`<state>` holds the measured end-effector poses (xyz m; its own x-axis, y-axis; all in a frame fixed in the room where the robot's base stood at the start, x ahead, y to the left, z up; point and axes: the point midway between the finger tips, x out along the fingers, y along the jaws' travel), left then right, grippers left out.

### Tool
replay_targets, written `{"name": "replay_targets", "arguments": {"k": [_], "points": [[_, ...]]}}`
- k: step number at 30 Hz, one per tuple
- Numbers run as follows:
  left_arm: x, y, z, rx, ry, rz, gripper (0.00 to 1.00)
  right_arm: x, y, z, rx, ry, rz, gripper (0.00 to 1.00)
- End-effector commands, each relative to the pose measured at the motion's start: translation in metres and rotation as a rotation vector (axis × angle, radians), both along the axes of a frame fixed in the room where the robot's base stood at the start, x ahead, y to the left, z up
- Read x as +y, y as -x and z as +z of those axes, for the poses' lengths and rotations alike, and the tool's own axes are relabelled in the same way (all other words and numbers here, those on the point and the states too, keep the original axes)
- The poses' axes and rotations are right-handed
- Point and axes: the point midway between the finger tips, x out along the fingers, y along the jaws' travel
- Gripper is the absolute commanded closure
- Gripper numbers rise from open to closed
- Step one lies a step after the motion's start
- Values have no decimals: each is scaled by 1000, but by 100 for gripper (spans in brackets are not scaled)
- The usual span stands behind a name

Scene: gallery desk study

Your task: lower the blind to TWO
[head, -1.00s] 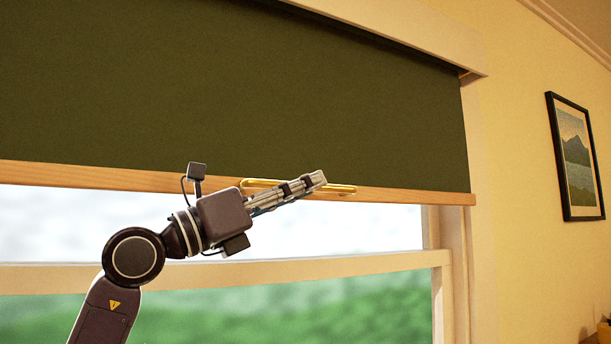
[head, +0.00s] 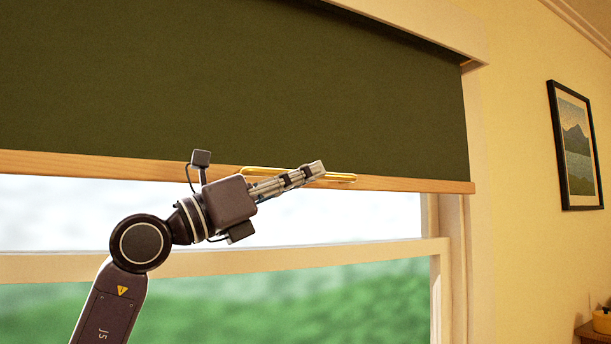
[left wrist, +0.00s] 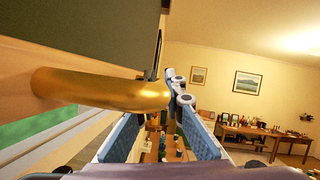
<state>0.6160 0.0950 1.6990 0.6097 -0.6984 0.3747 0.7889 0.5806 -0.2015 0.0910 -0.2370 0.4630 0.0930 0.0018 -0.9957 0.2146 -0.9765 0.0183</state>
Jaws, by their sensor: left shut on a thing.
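A dark green roller blind (head: 250,85) hangs over the upper part of the window. Its wooden bottom rail (head: 420,185) carries a long brass handle (head: 338,177). My left gripper (head: 314,171) is shut on the handle, crossing it right of its middle. In the left wrist view the brass handle (left wrist: 105,88) runs in from the left, with its near part at the finger tips. The blind's lower edge is above the window's middle bar. No mark reading TWO shows in these views. My right gripper is out of view.
The window's horizontal bar (head: 330,256) lies below the rail, with clear glass between. A framed picture (head: 575,147) hangs on the right wall. The left wrist view shows a wooden table with several objects (left wrist: 255,131) across the room.

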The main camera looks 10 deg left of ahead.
Motion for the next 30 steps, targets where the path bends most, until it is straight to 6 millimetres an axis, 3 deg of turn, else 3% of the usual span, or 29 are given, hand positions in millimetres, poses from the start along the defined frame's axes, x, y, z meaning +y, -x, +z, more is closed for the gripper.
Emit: {"name": "replay_targets", "arguments": {"k": [8,21,30], "points": [[0,0,-31,1,-1,0,100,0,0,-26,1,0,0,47],[0,-1,-142,3,-2,0,100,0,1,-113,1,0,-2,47],[0,-1,-191,3,-2,0,100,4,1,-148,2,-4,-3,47]]}}
